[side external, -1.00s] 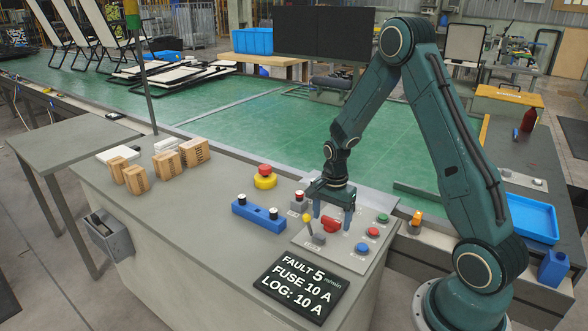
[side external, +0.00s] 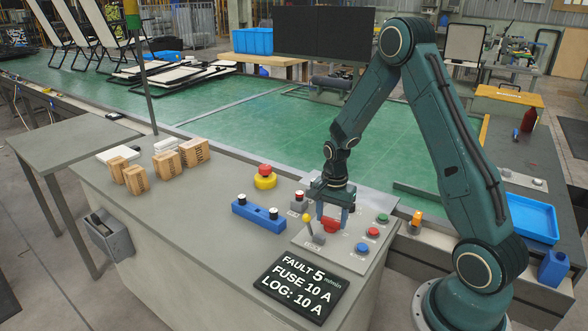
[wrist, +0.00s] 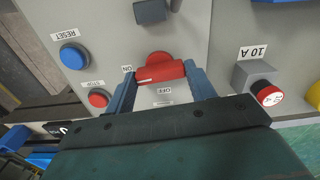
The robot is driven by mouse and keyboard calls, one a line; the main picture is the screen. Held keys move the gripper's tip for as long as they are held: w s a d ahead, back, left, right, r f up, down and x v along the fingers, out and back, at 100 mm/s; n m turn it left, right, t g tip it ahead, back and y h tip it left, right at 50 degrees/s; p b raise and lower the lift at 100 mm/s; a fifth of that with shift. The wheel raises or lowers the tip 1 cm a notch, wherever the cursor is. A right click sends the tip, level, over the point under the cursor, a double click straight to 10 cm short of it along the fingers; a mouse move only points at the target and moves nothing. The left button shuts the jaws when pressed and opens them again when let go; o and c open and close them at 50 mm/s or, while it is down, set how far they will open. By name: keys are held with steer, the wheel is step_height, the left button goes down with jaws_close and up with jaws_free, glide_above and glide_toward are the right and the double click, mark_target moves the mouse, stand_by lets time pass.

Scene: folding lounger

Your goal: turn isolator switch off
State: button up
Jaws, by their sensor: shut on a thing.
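The isolator switch (side external: 331,226) is a red knob with a bar handle on the grey control panel (side external: 362,262). In the wrist view its red handle (wrist: 160,72) lies across between my fingertips, slightly tilted. The ON label (wrist: 127,69) is beside the left fingertip and the OFF label (wrist: 164,91) is just below the handle. My gripper (side external: 334,214) points down over the switch; in the wrist view my gripper (wrist: 162,78) is shut on the handle, one finger at each end.
A yellow-tipped lever (side external: 308,226) stands close left of the switch. Blue (side external: 373,232), red (side external: 362,247) and green (side external: 382,218) buttons sit to its right. A red-capped fuse holder (wrist: 267,92) marked 10 A is near my right finger. A display (side external: 300,287) lies in front.

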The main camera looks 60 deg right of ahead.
mark_target(331, 219)
steer(key=n, duration=0.3)
steer(key=shift+n, duration=0.4)
steer(key=n, duration=0.4)
steer(key=shift+n, duration=0.3)
steer(key=n, duration=0.8)
steer(key=shift+n, duration=0.3)
steer(key=o, duration=1)
steer(key=shift+r, duration=0.1)
step_height(331, 219, up, 14)
steer(key=shift+f, duration=0.15)
steer(key=shift+a, duration=0.1)
